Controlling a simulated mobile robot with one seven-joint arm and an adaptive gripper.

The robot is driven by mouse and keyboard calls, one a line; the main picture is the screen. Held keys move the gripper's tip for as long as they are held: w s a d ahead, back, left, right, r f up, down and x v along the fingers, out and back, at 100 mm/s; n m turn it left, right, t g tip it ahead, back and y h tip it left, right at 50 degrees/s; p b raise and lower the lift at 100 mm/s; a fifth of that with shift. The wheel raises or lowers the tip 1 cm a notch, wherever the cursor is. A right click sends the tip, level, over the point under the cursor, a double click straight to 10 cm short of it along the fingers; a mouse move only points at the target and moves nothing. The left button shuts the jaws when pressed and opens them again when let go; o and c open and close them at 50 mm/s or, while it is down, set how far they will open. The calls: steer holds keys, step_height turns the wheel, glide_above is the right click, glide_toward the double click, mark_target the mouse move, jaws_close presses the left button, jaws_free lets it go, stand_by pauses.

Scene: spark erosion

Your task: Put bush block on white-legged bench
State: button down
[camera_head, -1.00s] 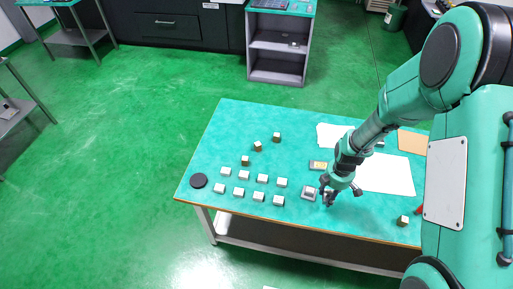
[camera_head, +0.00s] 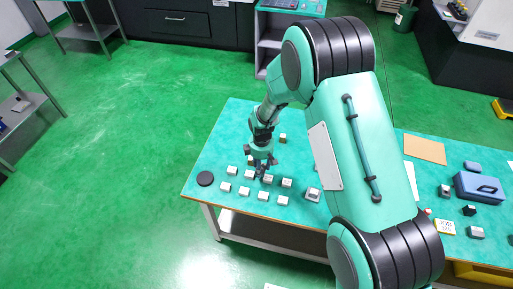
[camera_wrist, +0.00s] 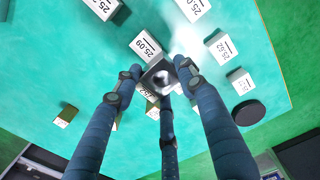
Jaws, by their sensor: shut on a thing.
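My gripper (camera_head: 261,171) is over the left part of a teal-topped bench with white legs (camera_head: 211,222), among small blocks. In the wrist view its three dark fingers (camera_wrist: 161,84) close around a small grey metal block with a round bore (camera_wrist: 153,76), which looks like the bush block. The fingers hide part of it. In the head view the held block is too small to make out clearly. I cannot tell whether it touches the bench top or hangs just above it.
Several labelled blocks stand close around, one marked 25.09 (camera_wrist: 146,44) right beside the held block. A black disc (camera_head: 205,178) lies at the left end. A grey block (camera_head: 313,194) stands right of the rows. A blue case (camera_head: 480,187) is far right.

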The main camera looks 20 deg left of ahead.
steer(key=a, duration=0.5)
steer(key=s+a, duration=0.1)
steer(key=a, duration=0.1)
steer(key=shift+s+a+f, duration=0.1)
steer(key=shift+a+f, duration=0.1)
glide_above(235, 152)
steer(key=shift+w+a+f, duration=0.1)
steer(key=shift+w+f, duration=0.1)
steer(key=shift+f, duration=0.55)
steer(key=shift+f, duration=0.1)
steer(key=shift+f, duration=1.65)
steer(key=shift+f, duration=0.2)
steer(key=c, duration=1)
jaws_free()
steer(key=shift+s, duration=0.1)
